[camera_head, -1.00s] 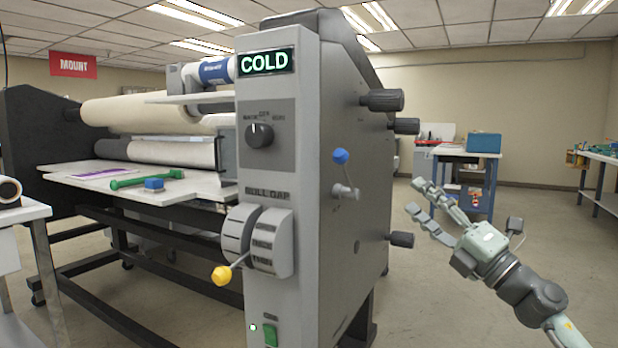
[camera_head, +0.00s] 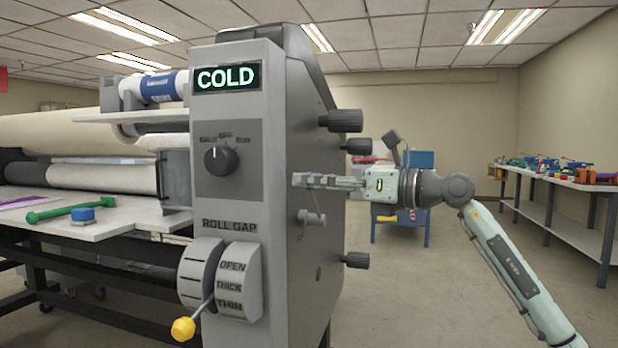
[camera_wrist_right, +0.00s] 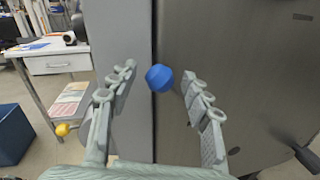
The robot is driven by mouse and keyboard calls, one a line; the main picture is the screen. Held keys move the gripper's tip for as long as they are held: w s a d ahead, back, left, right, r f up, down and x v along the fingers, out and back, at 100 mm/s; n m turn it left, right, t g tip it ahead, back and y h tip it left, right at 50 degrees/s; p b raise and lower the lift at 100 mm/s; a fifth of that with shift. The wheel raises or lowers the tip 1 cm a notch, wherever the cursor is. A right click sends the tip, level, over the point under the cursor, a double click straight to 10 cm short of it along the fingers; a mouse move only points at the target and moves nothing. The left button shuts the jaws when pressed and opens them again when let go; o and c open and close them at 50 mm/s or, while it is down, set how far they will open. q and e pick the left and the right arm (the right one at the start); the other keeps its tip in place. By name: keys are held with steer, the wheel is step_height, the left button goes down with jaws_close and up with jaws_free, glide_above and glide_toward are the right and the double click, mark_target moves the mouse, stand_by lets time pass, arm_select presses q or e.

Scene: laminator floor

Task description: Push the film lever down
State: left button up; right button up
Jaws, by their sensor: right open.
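The film lever sits on the machine's right side panel. In the head view its thin shaft (camera_head: 322,206) rises from a grey pivot (camera_head: 313,218), and its blue ball knob is hidden behind my fingers. In the right wrist view the blue knob (camera_wrist_right: 159,77) shows between the two fingers, with a gap visible on each side. My right gripper (camera_head: 300,180) is open and level at the knob's height, reaching in from the right. In the right wrist view its spread fingertips (camera_wrist_right: 158,74) flank the knob. My left gripper is not in view.
Black knobs (camera_head: 340,120) stick out of the side panel above, and another (camera_head: 355,260) below. The yellow-tipped roll gap lever (camera_head: 183,328) is on the front. A cart with a blue box (camera_head: 412,160) stands behind my arm. Open floor lies to the right.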

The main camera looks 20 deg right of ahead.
steer(key=shift+w+a, duration=0.45)
jaws_close()
steer(key=shift+f, duration=0.1)
